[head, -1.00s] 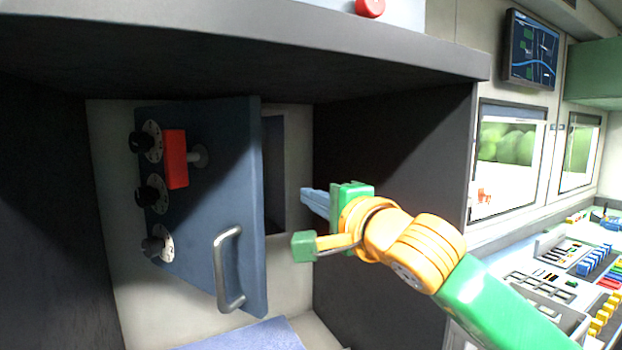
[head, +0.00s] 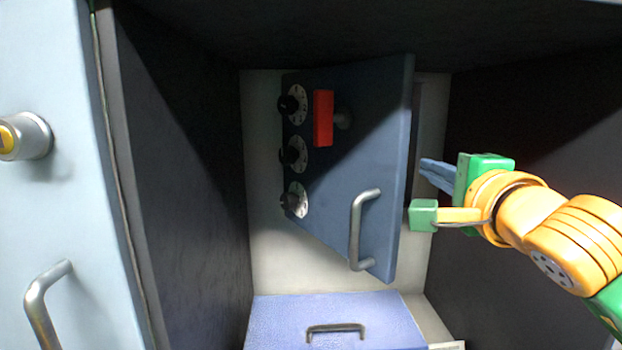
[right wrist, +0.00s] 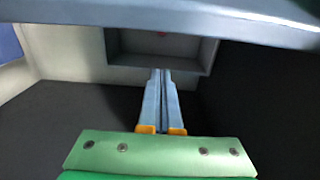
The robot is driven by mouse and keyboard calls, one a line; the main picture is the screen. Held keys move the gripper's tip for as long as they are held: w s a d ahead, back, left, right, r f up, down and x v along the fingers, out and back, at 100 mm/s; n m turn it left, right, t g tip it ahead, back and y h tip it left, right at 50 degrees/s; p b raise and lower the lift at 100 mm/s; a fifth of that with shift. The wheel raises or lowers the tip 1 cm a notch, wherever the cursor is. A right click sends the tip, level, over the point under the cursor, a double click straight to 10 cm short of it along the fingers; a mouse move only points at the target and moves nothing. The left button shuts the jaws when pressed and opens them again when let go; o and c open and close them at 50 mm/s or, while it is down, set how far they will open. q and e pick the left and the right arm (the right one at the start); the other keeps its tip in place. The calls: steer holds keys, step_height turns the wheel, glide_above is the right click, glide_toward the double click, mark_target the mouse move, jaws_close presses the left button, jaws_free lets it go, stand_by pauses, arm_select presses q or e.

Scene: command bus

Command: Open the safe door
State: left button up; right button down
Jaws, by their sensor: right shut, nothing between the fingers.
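The blue safe door (head: 350,180) hangs partly open in the head view, swung out at an angle with its free edge to the right. It carries a silver handle (head: 358,230), a red lever (head: 323,118) and three dials down its left side. A narrow part of the dark safe opening (head: 419,95) shows past its right edge. My right gripper (head: 428,172) is just right of the door's free edge, its blue fingers pointing at the gap. In the right wrist view, its fingers (right wrist: 161,100) are together with nothing between them. My left gripper is out of view.
The safe sits in a deep dark recess with walls on both sides. A blue case (head: 335,310) with a handle lies below the door. A pale cabinet door (head: 50,200) with a handle and a lock knob stands at the left.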

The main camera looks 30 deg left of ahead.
mark_target(351, 170)
steer(key=shift+s+a+b, duration=0.4)
steer(key=shift+s+a, duration=0.5)
steer(key=shift+a, duration=0.25)
steer(key=shift+s+a+b, duration=0.35)
steer(key=shift+s+a, duration=0.5)
steer(key=shift+a, duration=0.3)
steer(key=shift+s+a, duration=0.45)
steer(key=shift+a, duration=0.2)
steer(key=shift+s+a, duration=0.4)
steer(key=shift+a, duration=0.2)
steer(key=shift+s+a, duration=0.85)
steer(key=shift+a, duration=0.3)
steer(key=shift+s+a+r, duration=0.15)
steer(key=shift+s+a, duration=0.8)
steer(key=shift+s, duration=0.1)
steer(key=s+a+p, duration=0.2)
steer(key=p, duration=0.1)
steer(key=shift+s+a, duration=0.15)
steer(key=shift+a, duration=0.15)
